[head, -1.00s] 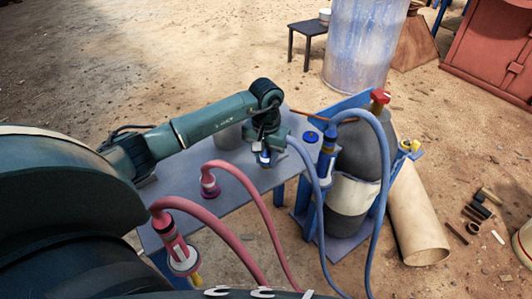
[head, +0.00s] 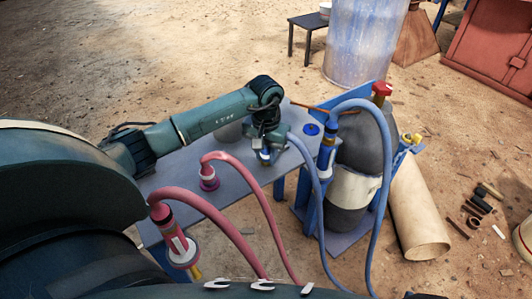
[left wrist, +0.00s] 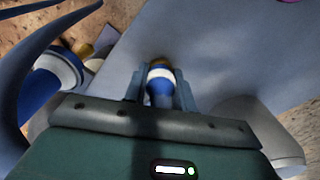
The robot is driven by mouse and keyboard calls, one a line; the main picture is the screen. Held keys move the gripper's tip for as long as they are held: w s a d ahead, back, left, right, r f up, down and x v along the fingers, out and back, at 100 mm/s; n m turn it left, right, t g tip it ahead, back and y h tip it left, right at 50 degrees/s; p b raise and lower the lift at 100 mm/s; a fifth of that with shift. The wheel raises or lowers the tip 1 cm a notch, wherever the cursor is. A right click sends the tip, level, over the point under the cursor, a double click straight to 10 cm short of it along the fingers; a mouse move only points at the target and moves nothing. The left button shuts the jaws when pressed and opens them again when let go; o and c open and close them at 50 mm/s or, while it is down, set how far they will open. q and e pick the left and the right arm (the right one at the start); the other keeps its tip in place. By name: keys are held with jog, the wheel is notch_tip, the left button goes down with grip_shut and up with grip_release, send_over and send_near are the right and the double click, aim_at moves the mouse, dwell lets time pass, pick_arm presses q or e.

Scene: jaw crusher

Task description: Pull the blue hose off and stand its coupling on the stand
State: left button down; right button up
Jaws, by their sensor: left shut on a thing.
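My left gripper (head: 265,155) is shut on the coupling of the blue hose (head: 303,153), above the grey table's far right part. In the left wrist view the coupling (left wrist: 160,82) sits between the two fingers, blue with a white band and a brass-coloured end. The hose runs from the gripper down to the right. A blue disc (head: 311,129), possibly the stand, lies at the table's far right corner, right of the gripper and apart from it. I cannot tell whether the coupling touches the table. My right gripper is not in view.
Another blue hose's coupling (head: 327,150) is upright beside the dark gas bottle (head: 363,140). A pink coupling (head: 209,180) stands on the table (head: 180,168); another pink coupling (head: 180,245) is nearer.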

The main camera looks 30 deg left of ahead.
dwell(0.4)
pick_arm(q)
jog(key=c, duration=1.1)
grip_release()
jog(key=shift+o, duration=0.2)
notch_tip(320, 180, up, 12)
jog(key=shift+r+p, duration=0.1)
jog(key=shift+p, duration=0.7)
jog(key=shift+r, duration=0.45)
